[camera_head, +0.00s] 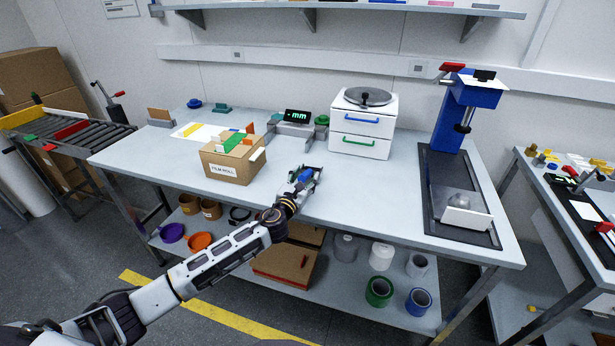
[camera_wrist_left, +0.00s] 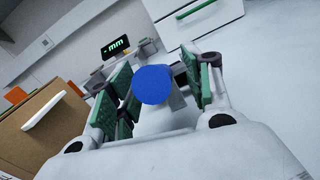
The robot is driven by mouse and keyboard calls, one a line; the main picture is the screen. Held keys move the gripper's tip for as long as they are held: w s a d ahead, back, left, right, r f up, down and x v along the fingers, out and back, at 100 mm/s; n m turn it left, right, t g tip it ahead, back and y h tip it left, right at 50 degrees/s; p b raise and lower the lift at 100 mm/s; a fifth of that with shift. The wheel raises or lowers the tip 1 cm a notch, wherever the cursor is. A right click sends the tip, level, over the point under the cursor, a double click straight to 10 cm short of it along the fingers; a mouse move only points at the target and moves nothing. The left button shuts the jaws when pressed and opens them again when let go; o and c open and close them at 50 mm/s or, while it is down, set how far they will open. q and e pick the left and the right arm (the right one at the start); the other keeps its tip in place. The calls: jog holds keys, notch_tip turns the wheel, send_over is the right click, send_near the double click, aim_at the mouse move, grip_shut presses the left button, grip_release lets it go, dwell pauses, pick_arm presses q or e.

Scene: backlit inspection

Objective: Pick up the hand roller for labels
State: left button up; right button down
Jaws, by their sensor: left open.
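My left gripper (camera_head: 306,176) is over the front middle of the workbench (camera_head: 360,196), open, with green-padded fingers. In the left wrist view, a blue rounded end (camera_wrist_left: 153,85) with a grey part behind it shows between the two fingers of the left gripper (camera_wrist_left: 157,78). I take it to be the hand roller, seen nearly end-on. In the head view a small patch of blue shows at the gripper, and the fingers hide most of the rest. I cannot tell whether either finger touches it. My right gripper is not in view.
A cardboard box marked film roll (camera_head: 229,168) stands just left of the gripper. A white drawer unit (camera_head: 361,133) stands behind to the right, and a small mm display (camera_head: 297,116) behind. A blue stand (camera_head: 462,112) on a dark base is farther right. The bench between is clear.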

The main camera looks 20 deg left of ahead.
pick_arm(q)
jog(key=shift+w, duration=1)
jog(key=c, duration=1.1)
